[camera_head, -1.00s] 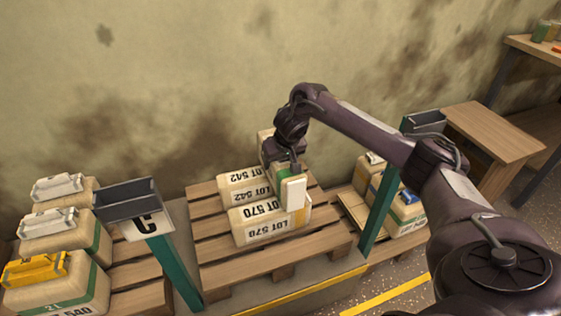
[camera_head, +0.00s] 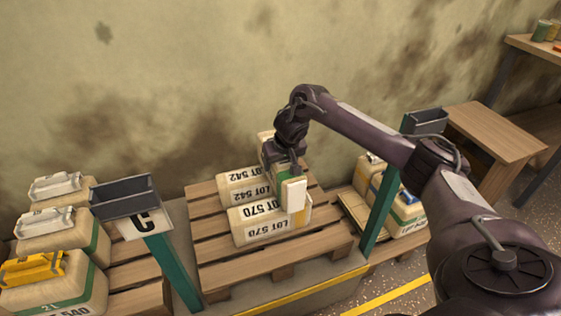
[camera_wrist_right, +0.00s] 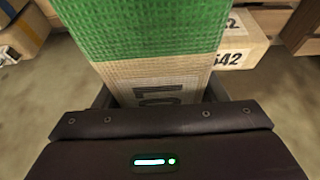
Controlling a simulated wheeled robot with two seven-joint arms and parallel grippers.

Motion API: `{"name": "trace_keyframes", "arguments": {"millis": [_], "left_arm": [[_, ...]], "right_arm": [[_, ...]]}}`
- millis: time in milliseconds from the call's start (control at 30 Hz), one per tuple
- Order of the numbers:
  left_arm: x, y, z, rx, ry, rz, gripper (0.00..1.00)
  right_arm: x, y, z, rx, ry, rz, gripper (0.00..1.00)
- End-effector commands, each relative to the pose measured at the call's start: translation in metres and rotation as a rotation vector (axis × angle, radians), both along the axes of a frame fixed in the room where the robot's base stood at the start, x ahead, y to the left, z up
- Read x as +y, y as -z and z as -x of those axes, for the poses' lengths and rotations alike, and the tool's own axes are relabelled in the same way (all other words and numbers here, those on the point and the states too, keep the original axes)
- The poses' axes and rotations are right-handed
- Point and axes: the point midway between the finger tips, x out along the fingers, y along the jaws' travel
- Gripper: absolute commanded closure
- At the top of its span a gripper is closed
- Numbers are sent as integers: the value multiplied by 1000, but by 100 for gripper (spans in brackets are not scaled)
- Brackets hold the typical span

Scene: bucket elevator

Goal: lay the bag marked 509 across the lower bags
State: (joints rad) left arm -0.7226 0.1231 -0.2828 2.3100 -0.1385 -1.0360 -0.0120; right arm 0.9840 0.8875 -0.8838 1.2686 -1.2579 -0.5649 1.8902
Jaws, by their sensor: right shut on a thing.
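My right gripper (camera_head: 286,166) is shut on a beige bag with a green band (camera_head: 283,176), over the right part of the lower bags. The bag also fills the top of the right wrist view (camera_wrist_right: 150,35), with part of its black print showing; its number is not readable. The lower bags on the middle pallet are marked LOT 542 (camera_head: 240,181) and LOT 570 (camera_head: 255,223). The held bag runs crosswise over their right ends; I cannot tell whether it touches them. My left gripper is not in view.
The wooden pallet (camera_head: 232,276) has bare slats in front of the bags. A post with sign C (camera_head: 145,224) stands left, a green post (camera_head: 380,210) right. Bags with white and yellow handles (camera_head: 32,268) are stacked at left. More bags (camera_head: 408,206) sit at right.

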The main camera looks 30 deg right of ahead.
Motion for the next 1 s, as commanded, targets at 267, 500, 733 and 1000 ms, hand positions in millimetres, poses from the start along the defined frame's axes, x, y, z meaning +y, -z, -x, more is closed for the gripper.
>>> {"name": "trace_keyframes", "arguments": {"millis": [267, 500, 733, 1000], "left_arm": [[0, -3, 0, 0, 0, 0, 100], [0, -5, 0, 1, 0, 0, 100], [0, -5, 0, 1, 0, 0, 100], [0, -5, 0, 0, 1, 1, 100]], "right_arm": [[0, -1, -3, -11, 2, -1, 100], [0, 3, -3, -10, 2, -2, 100], [0, 5, -3, -11, 2, -1, 100], [0, 6, -2, -7, 1, -1, 15]]}}
